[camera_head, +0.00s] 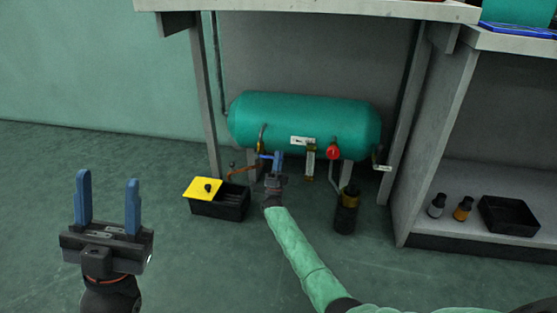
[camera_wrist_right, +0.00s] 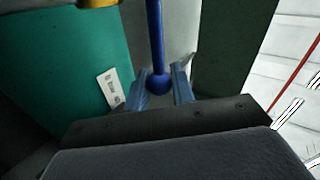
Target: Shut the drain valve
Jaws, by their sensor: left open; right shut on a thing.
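A teal tank (camera_head: 290,118) lies under the workbench. A blue lever (camera_head: 264,156) sits at its lower left, near a dark and yellow pipe fitting (camera_head: 262,135). In the right wrist view the blue lever (camera_wrist_right: 156,40) ends in a ball, which lies between the fingers of my right gripper (camera_wrist_right: 159,80). My right gripper (camera_head: 275,158) also shows in the head view, shut on the lever. Its fingers partly hide the lever, and I cannot tell the valve's position. My left gripper (camera_head: 108,182) is open and empty, pointing up above the floor at the left.
A black bin (camera_head: 222,205) with a yellow lid (camera_head: 202,188) stands left of my right gripper. A red round part (camera_head: 333,150) and a dark canister (camera_head: 346,213) are to the right. A shelf holds two small bottles and a black tray (camera_head: 508,214). The left floor is clear.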

